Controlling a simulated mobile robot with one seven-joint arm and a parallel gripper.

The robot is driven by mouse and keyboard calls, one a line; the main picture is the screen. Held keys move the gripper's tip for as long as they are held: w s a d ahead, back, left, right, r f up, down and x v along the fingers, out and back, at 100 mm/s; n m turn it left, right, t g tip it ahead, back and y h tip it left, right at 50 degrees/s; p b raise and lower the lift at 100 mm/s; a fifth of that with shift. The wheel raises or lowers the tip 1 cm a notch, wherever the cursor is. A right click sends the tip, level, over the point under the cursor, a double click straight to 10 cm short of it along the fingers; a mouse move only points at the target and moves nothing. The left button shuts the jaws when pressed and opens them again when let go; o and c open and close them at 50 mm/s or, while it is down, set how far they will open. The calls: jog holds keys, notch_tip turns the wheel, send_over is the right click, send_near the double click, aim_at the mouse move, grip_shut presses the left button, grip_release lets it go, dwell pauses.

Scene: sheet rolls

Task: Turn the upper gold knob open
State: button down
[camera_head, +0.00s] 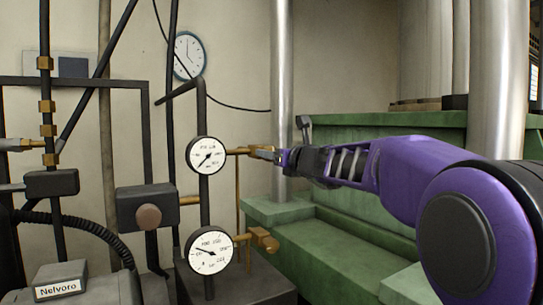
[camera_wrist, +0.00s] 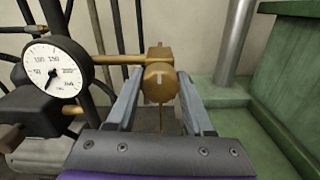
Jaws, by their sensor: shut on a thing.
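In the head view my gripper (camera_head: 267,154) reaches in from the right and largely hides the knob. In the wrist view my gripper (camera_wrist: 160,78) has one finger on each side of the knob and is shut on it. The lower gold knob (camera_head: 265,239) is beside the lower gauge (camera_head: 210,250), clear of the gripper.
Dark vertical pipes (camera_head: 203,105) stand left of the knob. A grey box with a brown round button (camera_head: 149,217) is at the left. A green machine body (camera_head: 330,255) and a steel column (camera_head: 283,70) are at the right. A clock (camera_head: 189,55) hangs behind.

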jog(key=n+b, duration=0.4)
jog(key=n, duration=0.1)
jog(key=shift+f, duration=0.15)
jog(key=n+b, duration=0.2)
jog(key=n, duration=0.2)
jog(key=shift+n+b, duration=0.3)
jog(key=shift+b, duration=0.05)
jog(key=n+b, duration=0.2)
jog(key=n, duration=0.2)
jog(key=shift+r+n+b, duration=0.2)
jog(key=shift+n+b, duration=0.25)
jog(key=shift+n, duration=1.45)
jog(key=shift+c, duration=1.4)
grip_release()
